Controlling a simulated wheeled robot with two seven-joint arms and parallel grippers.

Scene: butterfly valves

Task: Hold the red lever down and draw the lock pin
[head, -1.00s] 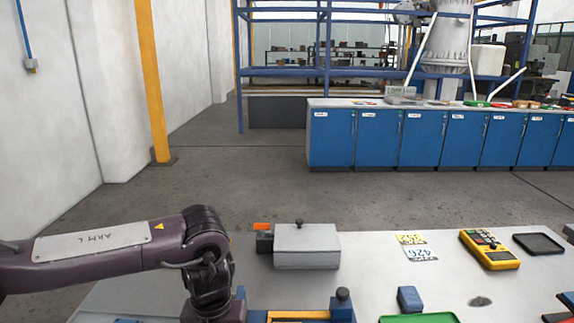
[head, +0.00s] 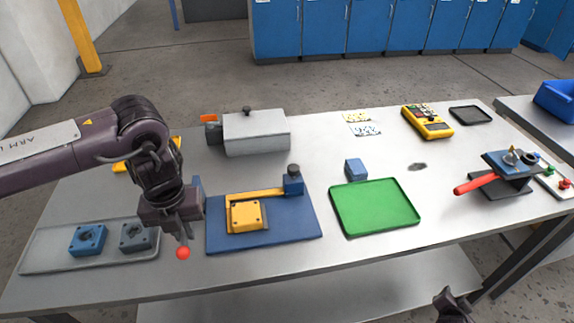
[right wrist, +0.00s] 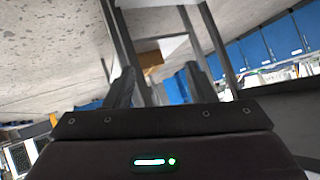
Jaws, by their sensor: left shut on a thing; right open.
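The red lever (head: 475,184) sticks out to the left from a small dark valve stand (head: 505,181) at the right end of the table. A brass-coloured knob (head: 511,157) stands on top of the stand. I cannot tell whether it is the lock pin. My left gripper (head: 183,238) points down over the table's front left, far from the lever. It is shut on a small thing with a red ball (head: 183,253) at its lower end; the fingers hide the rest. My right gripper (head: 455,300) is at the bottom edge, below and left of the stand. In the right wrist view its fingers (right wrist: 158,88) are apart and empty.
A blue fixture plate (head: 290,233) with a yellow block lies right of my left gripper. A green tray (head: 375,208), a blue block (head: 355,169), a grey box (head: 257,133) and a yellow meter (head: 427,121) are on the table. A grey tray (head: 50,263) holds two square parts.

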